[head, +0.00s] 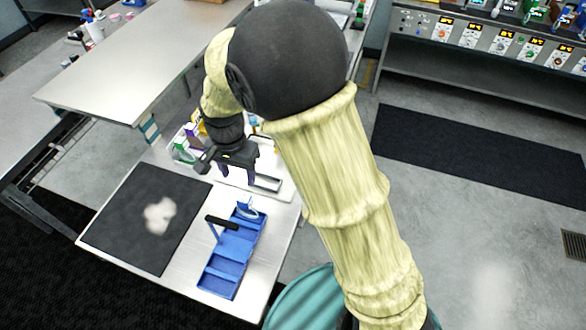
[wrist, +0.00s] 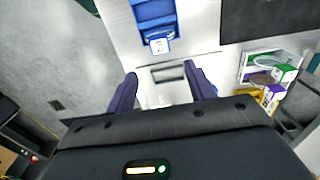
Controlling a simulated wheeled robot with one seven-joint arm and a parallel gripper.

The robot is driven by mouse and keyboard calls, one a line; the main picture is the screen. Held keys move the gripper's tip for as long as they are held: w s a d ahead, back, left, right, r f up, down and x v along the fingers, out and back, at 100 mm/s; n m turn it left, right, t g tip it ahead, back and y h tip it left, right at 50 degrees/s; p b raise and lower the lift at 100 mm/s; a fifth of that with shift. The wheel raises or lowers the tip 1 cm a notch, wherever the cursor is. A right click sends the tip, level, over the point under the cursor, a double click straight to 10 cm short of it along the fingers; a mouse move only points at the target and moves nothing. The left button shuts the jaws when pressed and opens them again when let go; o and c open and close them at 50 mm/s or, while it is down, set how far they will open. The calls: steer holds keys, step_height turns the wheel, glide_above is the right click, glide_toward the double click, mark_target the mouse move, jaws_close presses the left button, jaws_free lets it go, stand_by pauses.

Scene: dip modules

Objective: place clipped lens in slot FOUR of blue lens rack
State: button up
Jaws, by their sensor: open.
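The blue lens rack (head: 222,268) stands on the light table, with several compartments in a row. A round clear lens with a pale rim (head: 248,211) sits at its far end; I cannot tell whether it carries a clip. In the wrist view the rack (wrist: 153,10) is at the top, with a whitish piece (wrist: 158,45) at its near end. A black bar on a blue post (head: 222,222) rises at the rack's left side. My gripper (head: 238,178) is open and empty, beyond the rack. Its two purple fingers (wrist: 160,72) are spread apart. Slot labels are unreadable.
A white tray with a dark-edged slot (head: 284,188) lies below and beside my gripper. A dark mat (head: 120,225) with a pale patch lies left of the rack. A bin of coloured boxes (wrist: 262,75) stands at right in the wrist view.

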steer(key=s+d+r+n+t, duration=0.1)
steer(key=s+d+r+n, duration=0.1)
steer(key=d, duration=1)
steer(key=s+d+r+n+t, duration=0.1)
steer(key=s+d, duration=0.4)
steer(key=d, duration=0.8)
steer(key=shift+s+d+r+n+t, duration=0.15)
steer(key=shift+d+r+n+t, duration=0.15)
steer(key=shift+r+n, duration=0.35)
